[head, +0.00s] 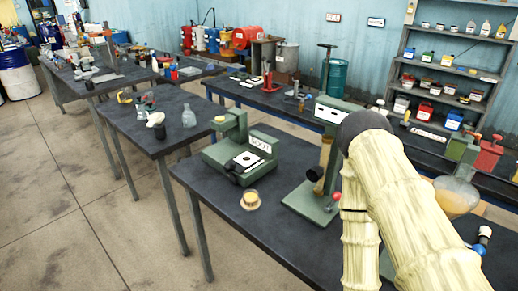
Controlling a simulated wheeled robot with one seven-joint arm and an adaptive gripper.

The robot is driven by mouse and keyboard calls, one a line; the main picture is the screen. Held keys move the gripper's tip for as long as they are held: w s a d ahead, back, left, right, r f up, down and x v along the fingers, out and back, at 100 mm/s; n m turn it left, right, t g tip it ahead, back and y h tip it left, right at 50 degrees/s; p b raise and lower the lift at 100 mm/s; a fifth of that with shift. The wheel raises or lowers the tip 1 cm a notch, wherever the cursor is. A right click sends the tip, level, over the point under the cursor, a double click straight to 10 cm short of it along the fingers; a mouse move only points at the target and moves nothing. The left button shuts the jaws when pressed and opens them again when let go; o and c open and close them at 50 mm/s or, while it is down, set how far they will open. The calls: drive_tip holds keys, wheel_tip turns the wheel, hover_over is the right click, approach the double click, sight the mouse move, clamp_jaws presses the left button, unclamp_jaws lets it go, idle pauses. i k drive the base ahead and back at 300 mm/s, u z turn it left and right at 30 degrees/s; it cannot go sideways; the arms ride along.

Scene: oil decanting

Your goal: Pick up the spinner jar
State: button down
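No vessel carries a readable label naming it the spinner jar. A small, low round jar (250,199) with amber contents stands near the left edge of the nearest dark bench (252,235). Right of it is a green upright machine (312,200) with a dark cylindrical part at its front. A rounded clear vessel with amber liquid (457,194) shows at the right, partly hidden behind my cream-sleeved arm. My arm rises across the right of the head view and covers part of the bench. My gripper is not visible.
A green device with a white plate (240,155) stands behind the small jar. A clear flask (188,117) is on the bench to the left. Shelves with containers (447,75) stand at the back right. The floor (80,175) at left is clear.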

sight(250, 202)
drive_tip(key=z, duration=0.2)
drive_tip(key=k, duration=1.45)
drive_tip(key=u, duration=0.95)
drive_tip(key=i, duration=0.95)
